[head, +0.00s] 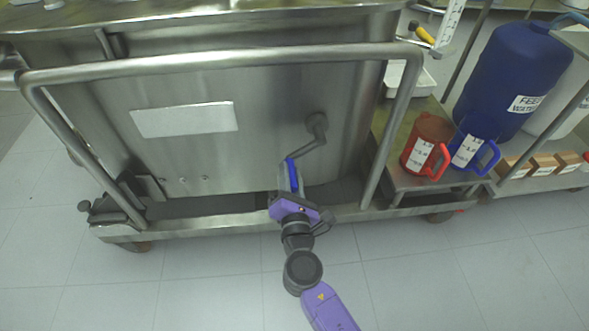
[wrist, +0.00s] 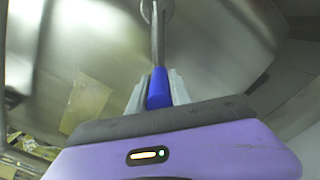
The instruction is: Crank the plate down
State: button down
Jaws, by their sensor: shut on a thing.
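The crank (head: 314,137) sits on the front of the steel reactor cabinet, right of centre in the head view. Its metal arm slants down and to the left from a round hub. Its blue handle (head: 292,175) hangs at the low end, and my gripper (head: 290,184) is shut around it. In the wrist view the blue handle (wrist: 159,88) stands between the two pale fingers of my gripper (wrist: 158,92), with the crank's metal rod (wrist: 158,40) rising above it. The plate cannot be made out in either view.
A steel push rail (head: 220,62) runs across the cabinet front and down both sides of the crank. A lower frame bar (head: 200,228) lies near my gripper. At right, a low steel cart holds a red jug (head: 424,140) and a blue jug (head: 468,150). The floor in front is clear.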

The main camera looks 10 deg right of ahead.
jog(key=d+f+n, duration=0.4)
jog(key=d+n, duration=0.3)
jog(key=n, duration=0.3)
jog(key=shift+d, duration=0.4)
jog(key=shift+d, duration=0.1)
jog(key=c, duration=1.2)
grip_release()
jog(key=shift+s+p, duration=0.45)
jog(key=shift+s, duration=3.45)
